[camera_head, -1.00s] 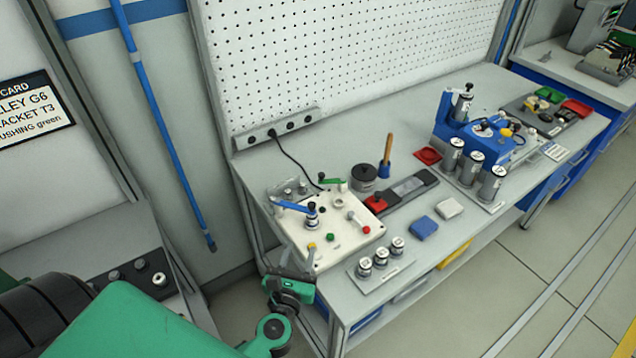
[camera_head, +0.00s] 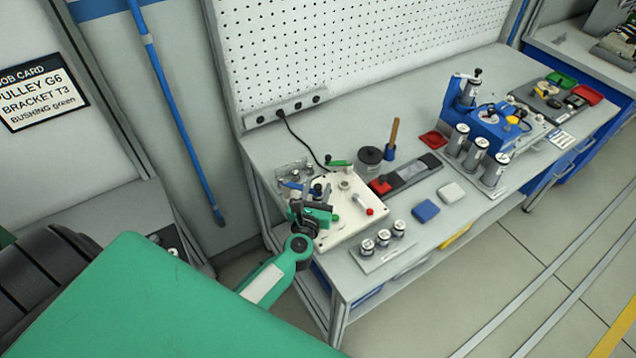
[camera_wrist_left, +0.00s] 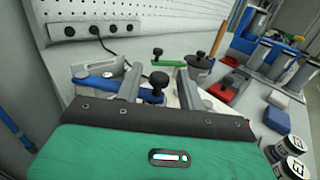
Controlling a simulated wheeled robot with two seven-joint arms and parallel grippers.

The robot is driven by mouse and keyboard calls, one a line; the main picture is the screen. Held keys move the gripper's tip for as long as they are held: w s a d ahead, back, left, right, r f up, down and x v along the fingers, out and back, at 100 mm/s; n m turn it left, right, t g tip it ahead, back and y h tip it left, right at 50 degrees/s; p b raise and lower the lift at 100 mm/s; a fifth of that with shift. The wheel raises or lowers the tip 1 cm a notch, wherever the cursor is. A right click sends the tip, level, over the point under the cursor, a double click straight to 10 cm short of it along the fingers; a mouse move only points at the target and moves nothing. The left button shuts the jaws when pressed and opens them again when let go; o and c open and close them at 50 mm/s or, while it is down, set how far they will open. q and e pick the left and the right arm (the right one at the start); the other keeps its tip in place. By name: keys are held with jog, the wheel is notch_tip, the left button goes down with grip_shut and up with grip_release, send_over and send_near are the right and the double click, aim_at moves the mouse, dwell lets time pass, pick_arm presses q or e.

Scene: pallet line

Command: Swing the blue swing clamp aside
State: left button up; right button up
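The blue swing clamp (camera_head: 293,186) is on the white fixture plate (camera_head: 352,222) at the left end of the bench. In the left wrist view its blue arm (camera_wrist_left: 96,83) points left, and a black knob (camera_wrist_left: 157,80) stands near its right end. My left gripper (camera_head: 313,200) is over the left side of the plate and hides much of the clamp. In the left wrist view my left gripper (camera_wrist_left: 160,78) has its fingers apart, one on each side of the black knob, with gaps visible. My right gripper is not in view.
A green-handled clamp (camera_wrist_left: 174,60) is just beyond the fingers. A red-knobbed pin (camera_head: 367,210) stands on the plate. Several labelled cylinders (camera_head: 383,238) stand on a tray in front right. A power strip (camera_head: 283,110) is on the bench behind.

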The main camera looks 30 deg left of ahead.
pick_arm(q)
jog(key=shift+w+a, duration=0.15)
jog(key=shift+w, duration=0.4)
jog(key=shift+c, duration=0.7)
jog(key=c, duration=0.7)
grip_shut()
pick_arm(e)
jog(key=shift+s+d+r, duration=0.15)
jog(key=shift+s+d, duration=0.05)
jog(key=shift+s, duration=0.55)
pick_arm(q)
jog(key=shift+w, duration=0.1)
